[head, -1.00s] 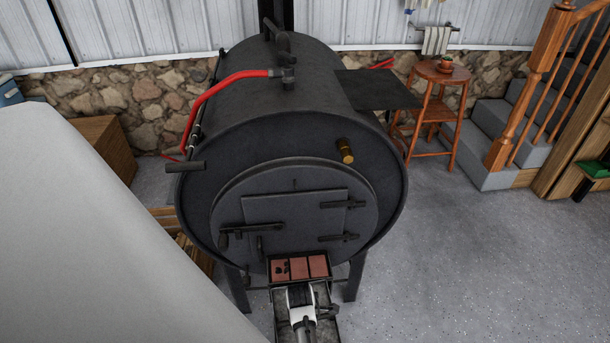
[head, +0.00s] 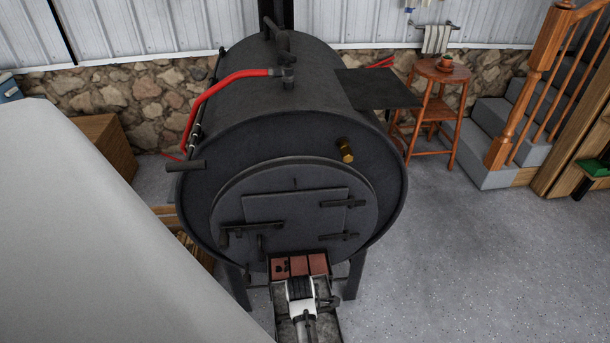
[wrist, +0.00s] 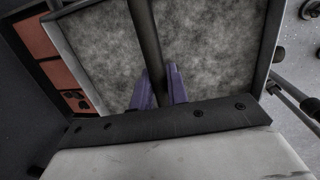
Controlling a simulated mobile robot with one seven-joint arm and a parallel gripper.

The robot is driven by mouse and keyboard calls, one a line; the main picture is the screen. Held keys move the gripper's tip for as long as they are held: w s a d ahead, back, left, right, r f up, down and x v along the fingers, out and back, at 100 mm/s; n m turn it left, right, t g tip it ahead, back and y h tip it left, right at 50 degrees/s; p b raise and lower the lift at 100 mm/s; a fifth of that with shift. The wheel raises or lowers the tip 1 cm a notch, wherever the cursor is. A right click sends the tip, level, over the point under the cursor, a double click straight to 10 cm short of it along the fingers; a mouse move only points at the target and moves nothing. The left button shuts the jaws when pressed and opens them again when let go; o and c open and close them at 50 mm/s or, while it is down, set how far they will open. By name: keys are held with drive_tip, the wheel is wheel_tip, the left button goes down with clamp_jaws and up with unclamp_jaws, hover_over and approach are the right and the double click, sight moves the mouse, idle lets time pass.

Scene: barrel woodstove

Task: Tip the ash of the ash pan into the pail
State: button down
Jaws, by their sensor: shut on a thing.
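The ash pan (head: 325,325) is a metal tray below the stove's front, partly hidden under my arm in the head view. In the wrist view its pale rim (wrist: 269,45) frames mottled grey ash (wrist: 210,45). A dark bar handle (wrist: 147,40) runs across above the ash. My gripper (wrist: 158,78) has its purple fingers on either side of this bar, shut on it. In the head view my gripper (head: 299,284) is over the pan, its fingertips hidden. The pan looks about level. I see no pail in either view.
The black barrel stove (head: 290,150) stands directly behind the pan, with red bricks (head: 298,265) in its low opening. A large pale surface (head: 90,220) fills the left. The grey floor (head: 460,270) at right is open, before a wooden stool (head: 440,72) and steps (head: 490,150).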

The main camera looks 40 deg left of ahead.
drive_tip(key=shift+r, duration=0.1)
drive_tip(key=shift+r, duration=4.45)
